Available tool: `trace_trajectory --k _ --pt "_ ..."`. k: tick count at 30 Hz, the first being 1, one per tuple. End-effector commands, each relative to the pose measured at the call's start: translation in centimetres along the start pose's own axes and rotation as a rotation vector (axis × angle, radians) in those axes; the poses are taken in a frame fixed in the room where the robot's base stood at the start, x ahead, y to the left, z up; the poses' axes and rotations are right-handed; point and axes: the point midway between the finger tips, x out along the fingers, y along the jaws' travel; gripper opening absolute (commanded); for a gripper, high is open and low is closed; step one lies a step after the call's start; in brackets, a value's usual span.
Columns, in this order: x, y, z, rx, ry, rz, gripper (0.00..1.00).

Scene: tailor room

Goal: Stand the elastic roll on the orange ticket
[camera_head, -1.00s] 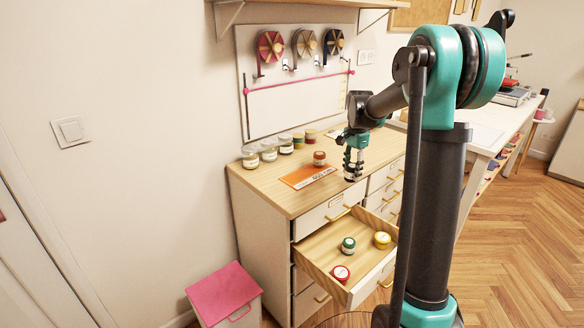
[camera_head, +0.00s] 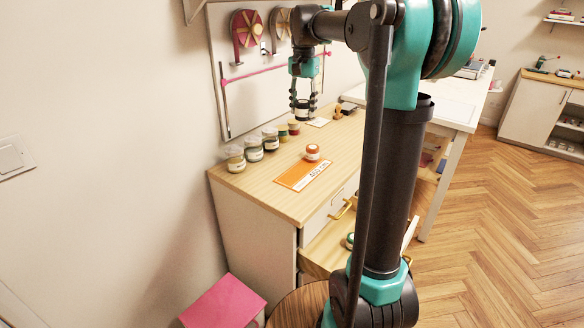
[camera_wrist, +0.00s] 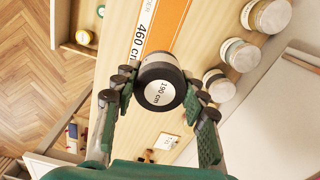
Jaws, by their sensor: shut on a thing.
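The orange ticket (camera_head: 302,174) lies flat on the wooden cabinet top, its white part reading "460 cm"; it also shows in the wrist view (camera_wrist: 167,25). My gripper (camera_head: 302,112) is shut on a black roll (camera_wrist: 162,85) with a white label reading "190 cm". It holds this roll up above the back of the cabinet top, beyond the ticket. In the wrist view the roll covers the near end of the ticket. A small red-orange roll (camera_head: 312,152) with a pale label stands beside the ticket; I do not make it out in the wrist view.
Several jars (camera_head: 254,150) line the wall side of the cabinet top. A white card (camera_head: 318,122) and a small wooden item (camera_head: 338,113) lie at the back. The open drawer (camera_head: 322,250) holds a green roll (camera_head: 350,240). Spools hang on the wall panel (camera_head: 235,85).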

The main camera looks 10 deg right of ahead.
Motion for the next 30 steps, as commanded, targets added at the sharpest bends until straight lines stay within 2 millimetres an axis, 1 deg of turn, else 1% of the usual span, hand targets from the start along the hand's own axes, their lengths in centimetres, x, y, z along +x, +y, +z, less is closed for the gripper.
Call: trace_trajectory --k 2,5,8,18,21,25,30 --pt "-0.2 0.1 0.1 -0.006 0.000 0.000 0.16" --pt "0.7 0.1 0.1 -0.009 0.000 0.000 0.16" --pt "2.6 0.1 0.1 -0.009 0.000 0.000 0.16" --pt "11.0 0.1 0.1 -0.009 0.000 0.000 0.16" --pt "13.2 0.1 0.1 -0.009 0.000 0.000 0.16" --pt "15.1 0.1 0.1 -0.009 0.000 0.000 0.16" --pt "16.1 0.1 0.1 -0.009 0.000 0.000 0.16"
